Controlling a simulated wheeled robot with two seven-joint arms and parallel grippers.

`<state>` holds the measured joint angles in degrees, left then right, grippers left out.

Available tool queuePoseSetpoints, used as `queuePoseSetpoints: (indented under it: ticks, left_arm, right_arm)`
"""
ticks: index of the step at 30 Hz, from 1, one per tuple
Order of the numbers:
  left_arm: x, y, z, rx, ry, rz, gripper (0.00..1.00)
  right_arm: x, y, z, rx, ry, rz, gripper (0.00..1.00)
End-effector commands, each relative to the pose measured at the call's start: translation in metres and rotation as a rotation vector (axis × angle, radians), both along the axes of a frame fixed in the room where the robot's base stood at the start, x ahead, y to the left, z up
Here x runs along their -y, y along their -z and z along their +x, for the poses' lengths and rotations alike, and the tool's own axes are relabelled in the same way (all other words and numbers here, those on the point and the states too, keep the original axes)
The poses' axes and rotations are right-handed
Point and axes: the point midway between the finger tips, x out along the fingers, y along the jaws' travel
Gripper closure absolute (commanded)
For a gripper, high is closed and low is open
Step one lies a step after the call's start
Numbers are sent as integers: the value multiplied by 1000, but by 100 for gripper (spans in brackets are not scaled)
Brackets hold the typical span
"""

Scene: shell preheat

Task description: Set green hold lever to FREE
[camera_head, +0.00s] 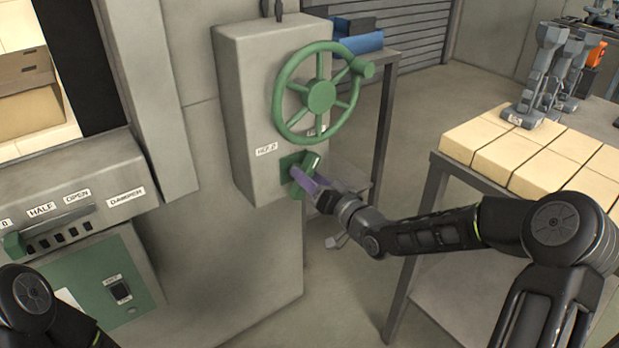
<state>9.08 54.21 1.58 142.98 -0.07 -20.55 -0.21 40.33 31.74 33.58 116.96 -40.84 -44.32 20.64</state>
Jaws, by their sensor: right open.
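The green hold lever (309,161) sits on a green plate low on the front of the grey box (243,95), below a green handwheel (319,95). A label reading HELD (267,149) is at the lever's upper left; another label is mostly hidden behind the wheel rim. My right gripper (303,180) reaches in from the right, and its purple-toned fingers are at the lever. The gripper is open. The fingers cover part of the lever, so I cannot tell whether they touch it or exactly how it is set. My left arm shows at the bottom left, its gripper out of view.
A damper panel (75,185) with a slotted green-ended handle is at the left, above a green switch panel (102,285). A table with pale blocks (525,150) and grey stands is at the right. A blue item (357,38) lies on a rack behind the wheel.

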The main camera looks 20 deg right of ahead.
Motion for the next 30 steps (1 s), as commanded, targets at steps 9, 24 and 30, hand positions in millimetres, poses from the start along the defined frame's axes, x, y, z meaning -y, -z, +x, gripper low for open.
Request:
queuePoseSetpoints:
  ticks: [9,24,30]
  left_arm:
    - [0,-1,0,0,0,0,100]
    - [0,-5,0,0,0,0,100]
    - [0,-5,0,0,0,0,100]
  right_arm:
    - [7,0,-15,0,2,-3,53]
    - [29,0,-73,0,1,0,53]
    - [29,0,-73,0,0,0,53]
